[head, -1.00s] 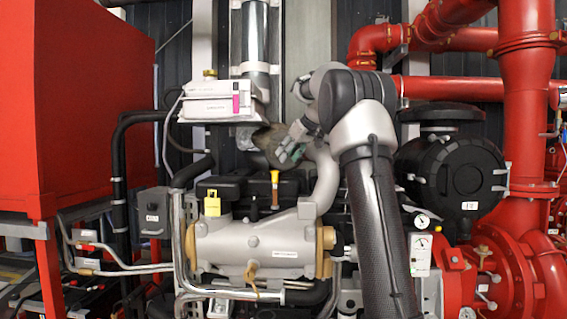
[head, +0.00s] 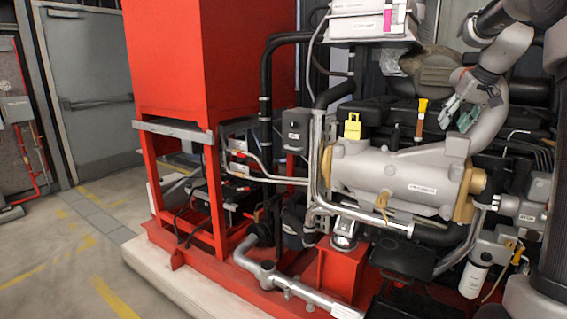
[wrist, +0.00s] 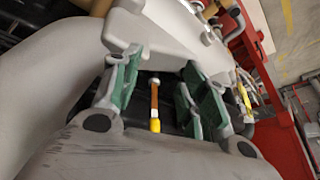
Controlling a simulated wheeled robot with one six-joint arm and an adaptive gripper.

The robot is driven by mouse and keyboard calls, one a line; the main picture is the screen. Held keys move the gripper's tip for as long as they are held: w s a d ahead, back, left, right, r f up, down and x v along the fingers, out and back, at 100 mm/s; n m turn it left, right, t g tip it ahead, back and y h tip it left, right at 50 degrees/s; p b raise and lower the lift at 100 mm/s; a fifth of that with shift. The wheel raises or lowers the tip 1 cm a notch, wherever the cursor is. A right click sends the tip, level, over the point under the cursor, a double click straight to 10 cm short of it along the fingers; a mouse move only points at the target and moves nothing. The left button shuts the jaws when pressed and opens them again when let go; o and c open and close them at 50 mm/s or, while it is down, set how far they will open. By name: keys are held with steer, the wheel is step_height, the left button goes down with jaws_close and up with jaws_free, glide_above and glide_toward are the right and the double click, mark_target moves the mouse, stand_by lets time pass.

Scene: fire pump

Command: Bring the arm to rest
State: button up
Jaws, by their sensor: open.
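My gripper (head: 459,115) is at the upper right of the head view, with green-padded fingers apart and nothing between them. It hangs in front of the grey curved pipe and to the right of a yellow-handled dipstick (head: 422,108). In the wrist view my gripper (wrist: 160,95) is open, and the yellow and brown dipstick (wrist: 155,105) shows in the gap, beyond the fingers. My arm is bent and reaches in from the right edge of the head view.
The grey cylindrical heat exchanger (head: 390,178) lies below my gripper. A red tank (head: 205,60) on a red frame stands to the left. Open floor (head: 60,270) with yellow lines and a grey door (head: 85,85) lie further left.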

steer(key=s+a+f, duration=0.3)
steer(key=s+a, duration=0.2)
steer(key=s, duration=0.7)
steer(key=s+a+f+n+g, duration=0.1)
steer(key=s+a+f, duration=0.3)
steer(key=s, duration=0.7)
steer(key=s+a+f+n+h, duration=0.1)
steer(key=s+a+f, duration=0.2)
steer(key=s, duration=0.9)
steer(key=a, duration=0.2)
steer(key=shift+s+a+f, duration=0.15)
steer(key=shift+s+a, duration=0.15)
steer(key=shift+s, duration=0.05)
steer(key=shift+g, duration=0.3)
